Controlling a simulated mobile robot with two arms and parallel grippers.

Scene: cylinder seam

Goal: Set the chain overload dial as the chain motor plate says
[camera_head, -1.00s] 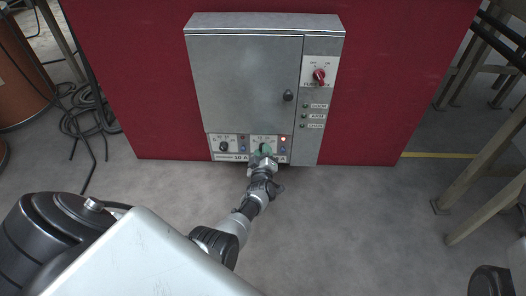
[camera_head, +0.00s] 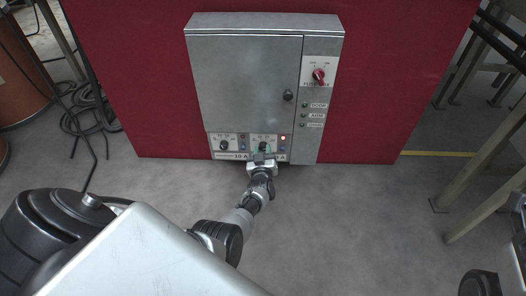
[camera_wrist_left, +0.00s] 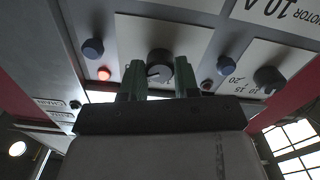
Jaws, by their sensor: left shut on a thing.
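The grey control cabinet (camera_head: 245,75) has two black dials on white scale plates along its bottom. My left gripper (camera_head: 263,149) is shut on the right-hand dial (camera_head: 263,146). In the left wrist view, its green fingers (camera_wrist_left: 158,84) stand on either side of this dial (camera_wrist_left: 159,64), whose pale mark points left in that picture. The fingers hide most of its scale. The left-hand dial (camera_head: 224,146) is free; it also shows in the wrist view (camera_wrist_left: 267,78). The plate below (camera_head: 237,157) reads "10 A" at left; its right part is partly hidden. My right gripper is not in view.
A red lamp (camera_head: 283,138) is lit beside the held dial. A red rotary switch (camera_head: 319,75), small labelled lamps and a door knob (camera_head: 288,95) are higher up. A red panel (camera_head: 400,80) stands behind. The floor in front is clear; cables (camera_head: 75,115) lie left.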

